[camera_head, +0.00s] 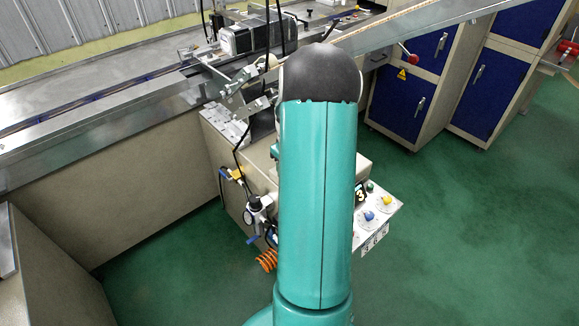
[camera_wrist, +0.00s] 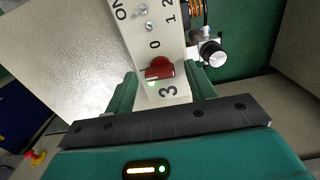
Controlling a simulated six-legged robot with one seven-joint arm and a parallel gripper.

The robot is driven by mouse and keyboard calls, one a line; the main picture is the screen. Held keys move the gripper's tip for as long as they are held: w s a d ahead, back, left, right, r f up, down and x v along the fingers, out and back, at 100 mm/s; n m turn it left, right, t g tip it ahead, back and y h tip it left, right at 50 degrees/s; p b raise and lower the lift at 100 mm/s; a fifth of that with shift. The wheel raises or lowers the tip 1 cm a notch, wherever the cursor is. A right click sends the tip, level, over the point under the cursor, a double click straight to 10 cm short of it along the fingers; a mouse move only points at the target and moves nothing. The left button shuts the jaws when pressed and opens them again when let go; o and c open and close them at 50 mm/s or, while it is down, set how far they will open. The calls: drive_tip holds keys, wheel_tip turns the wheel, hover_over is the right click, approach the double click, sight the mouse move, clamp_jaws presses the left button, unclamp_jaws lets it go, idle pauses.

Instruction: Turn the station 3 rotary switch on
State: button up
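In the wrist view, a red rotary switch (camera_wrist: 159,69) sits on a light panel (camera_wrist: 148,38). A printed "0" is just above it and a large "3" below it. A small green lit spot shows at its lower edge. My gripper (camera_wrist: 161,73) is open, with one green finger on each side of the switch. A gap shows on both sides; I cannot tell how deep the fingertips reach. In the head view my arm hides the gripper and the red switch. A "3" label (camera_head: 361,196) shows beside the arm.
In the wrist view, a regulator with a black knob (camera_wrist: 212,53) stands close to the right finger. In the head view, the cabinet's control plate carries a yellow knob (camera_head: 369,216) and a blue knob (camera_head: 387,200). An orange coiled hose (camera_head: 267,260) hangs left of my arm.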

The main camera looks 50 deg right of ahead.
wheel_tip(320, 180, up, 14)
idle(0.7)
idle(0.4)
